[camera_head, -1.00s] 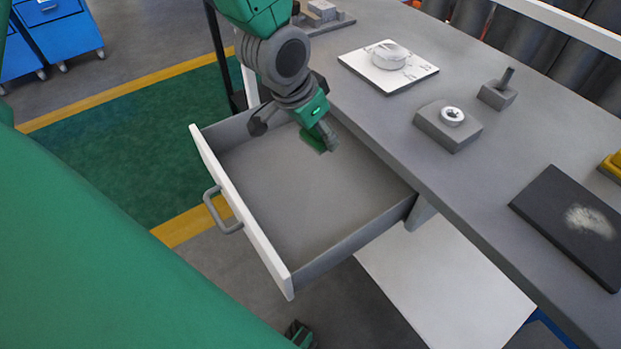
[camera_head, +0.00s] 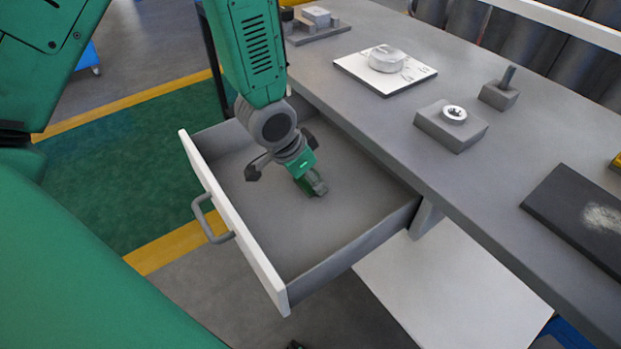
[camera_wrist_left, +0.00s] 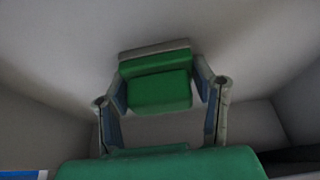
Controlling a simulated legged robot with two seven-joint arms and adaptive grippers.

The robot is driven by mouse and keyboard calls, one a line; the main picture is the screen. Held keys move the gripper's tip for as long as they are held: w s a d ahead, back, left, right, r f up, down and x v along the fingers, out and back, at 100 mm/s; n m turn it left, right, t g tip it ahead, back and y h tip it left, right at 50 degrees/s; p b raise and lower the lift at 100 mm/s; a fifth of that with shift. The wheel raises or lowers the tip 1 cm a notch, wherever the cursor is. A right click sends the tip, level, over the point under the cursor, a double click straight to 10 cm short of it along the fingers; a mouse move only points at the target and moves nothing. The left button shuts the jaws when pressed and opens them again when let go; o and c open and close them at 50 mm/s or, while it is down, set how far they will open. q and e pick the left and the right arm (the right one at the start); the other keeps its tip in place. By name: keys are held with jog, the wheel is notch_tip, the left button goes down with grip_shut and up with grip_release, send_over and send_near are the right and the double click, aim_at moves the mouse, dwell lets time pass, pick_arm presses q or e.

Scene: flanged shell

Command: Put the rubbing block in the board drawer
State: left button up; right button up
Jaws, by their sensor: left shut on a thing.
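The rubbing block is a green block with a grey layer along one side. In the left wrist view, the rubbing block (camera_wrist_left: 158,88) sits between the two fingers of my left gripper (camera_wrist_left: 160,92), which is shut on it. In the head view, my left gripper (camera_head: 312,186) reaches down inside the open board drawer (camera_head: 262,232), near the middle of its floor; the block is mostly hidden there by the hand. I cannot tell whether the block touches the drawer floor. The drawer is grey with a white front and a grey handle and looks otherwise empty. My right gripper is not in view.
The grey table (camera_head: 470,185) stands right of and above the drawer. On it are a white plate with a round part (camera_head: 386,66), a grey block with a metal ring (camera_head: 451,126), a small block with a peg (camera_head: 499,92) and a dark board (camera_head: 585,215).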

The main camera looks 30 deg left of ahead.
pick_arm(q)
jog(key=o, duration=1.2)
jog(key=p+v, duration=0.3)
jog(key=v, duration=0.9)
jog(key=shift+r+p, duration=0.1)
jog(key=shift+p, duration=0.2)
